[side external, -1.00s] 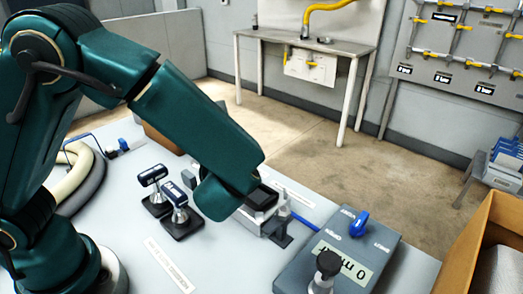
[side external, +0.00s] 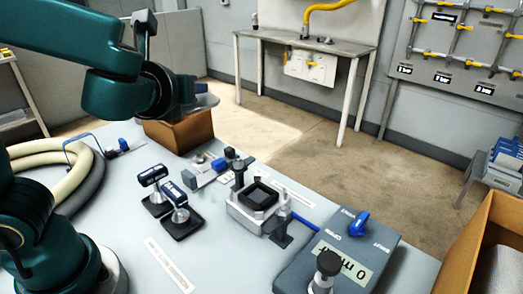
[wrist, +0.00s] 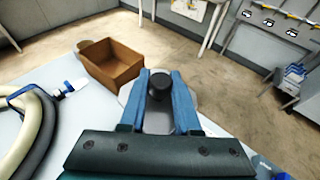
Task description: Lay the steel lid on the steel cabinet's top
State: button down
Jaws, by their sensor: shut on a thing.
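My gripper (wrist: 160,78) has its two blue fingers shut on the black knob of the steel lid (wrist: 158,122). The grey lid plate shows between and beside the fingers in the wrist view. A small pale metal housing with a black square top (side external: 262,196), which looks like the steel cabinet, stands on the table, right of and nearer than the lid. The lid is well apart from it.
Two black stands with labelled heads (side external: 181,212) are left of the housing. A grey instrument box (side external: 330,262) with a knob is at right. An open brown box (side external: 180,133) sits at the table's back; thick hoses (side external: 62,165) lie left. Small blue-and-black parts lie behind the housing.

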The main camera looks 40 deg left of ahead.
aim_at(200, 105)
jog(key=d+r+m+h, duration=0.1)
jog(key=d+r+m+t+h, duration=0.1)
jog(key=d+m+t+h, duration=0.1)
jog(key=shift+s+r+h, duration=0.25)
jog(key=shift+r+h, duration=0.05)
jog(key=shift+r, duration=0.1)
jog(key=shift+w+d+f+m+h, duration=0.1)
jog(key=shift+d+m+h, duration=0.15)
jog(key=shift+m+h, duration=0.2)
jog(key=shift+a+y, duration=0.15)
jog(key=shift+y, duration=0.2)
jog(key=a+f+n+y, duration=0.1)
jog(key=a+f+n+g+y, duration=0.2)
jog(key=n+y, duration=0.1)
jog(key=shift+w+a, duration=0.1)
jog(key=shift+w, duration=0.15)
notch_tip(200, 105, down, 6)
jog(key=w+n+g+y, duration=0.1)
jog(key=shift+d+f, duration=0.2)
jog(key=shift+f, duration=0.05)
